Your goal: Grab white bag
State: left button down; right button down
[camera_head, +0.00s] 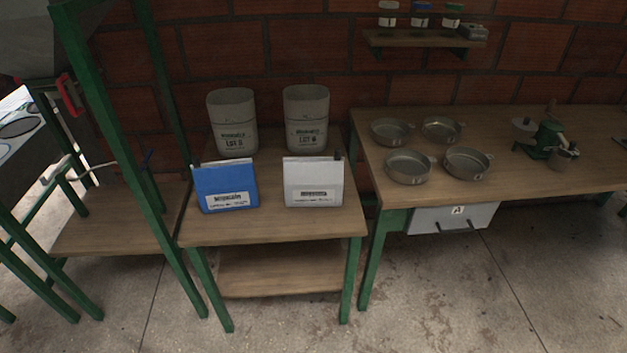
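Two grey lot containers (232,122) (306,118) stand behind the bags on the small table (270,232). A longer table (400,190) on the right holds several metal pans and a green grinder (547,139). Green posts (130,150) rise at left. The floor in front is clear.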

aim_at(317, 182)
jog(key=i+j+u, duration=0.1)
jog(key=i+j, duration=0.8)
jog(key=j, duration=0.15)
